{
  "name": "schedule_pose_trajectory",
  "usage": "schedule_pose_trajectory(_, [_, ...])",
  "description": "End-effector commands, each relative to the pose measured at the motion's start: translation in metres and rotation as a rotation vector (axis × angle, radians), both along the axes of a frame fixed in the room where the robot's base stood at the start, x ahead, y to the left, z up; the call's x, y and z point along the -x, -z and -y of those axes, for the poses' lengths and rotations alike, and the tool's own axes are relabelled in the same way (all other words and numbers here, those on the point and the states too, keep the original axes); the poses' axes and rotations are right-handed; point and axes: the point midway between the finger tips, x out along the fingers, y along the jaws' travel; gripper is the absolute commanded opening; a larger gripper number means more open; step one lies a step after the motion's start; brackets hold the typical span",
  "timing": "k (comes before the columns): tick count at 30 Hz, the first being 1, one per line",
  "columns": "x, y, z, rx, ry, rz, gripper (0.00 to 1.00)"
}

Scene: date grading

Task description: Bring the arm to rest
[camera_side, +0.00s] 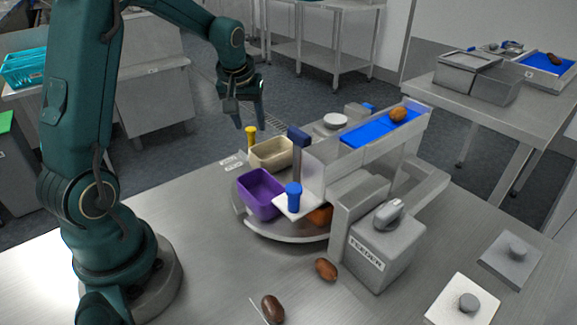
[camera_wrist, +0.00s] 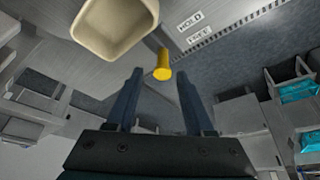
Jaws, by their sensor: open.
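My gripper (camera_side: 250,115) hangs in the air at the upper middle of the side view, above the far left edge of the sorting station. In the wrist view its two fingers (camera_wrist: 160,95) are apart with nothing between them. A yellow peg (camera_wrist: 162,66) shows beyond the fingertips in the wrist view; in the side view it stands beside the cream bin (camera_side: 283,150). The cream bin also shows at the top of the wrist view (camera_wrist: 105,42). No date is in my gripper.
A date lies on the blue belt (camera_side: 370,130). Two brown dates (camera_side: 326,269) (camera_side: 272,308) lie on the front table. A grey box (camera_side: 383,250) stands at right.

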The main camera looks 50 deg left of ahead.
Motion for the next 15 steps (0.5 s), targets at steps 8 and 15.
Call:
schedule_pose_trajectory(8, [0.0, -0.001, 0.001, 0.0, 0.001, 0.0, 0.53])
schedule_pose_trajectory(15, [-0.011, -0.037, 0.025, -0.039, 0.074, 0.085, 0.53])
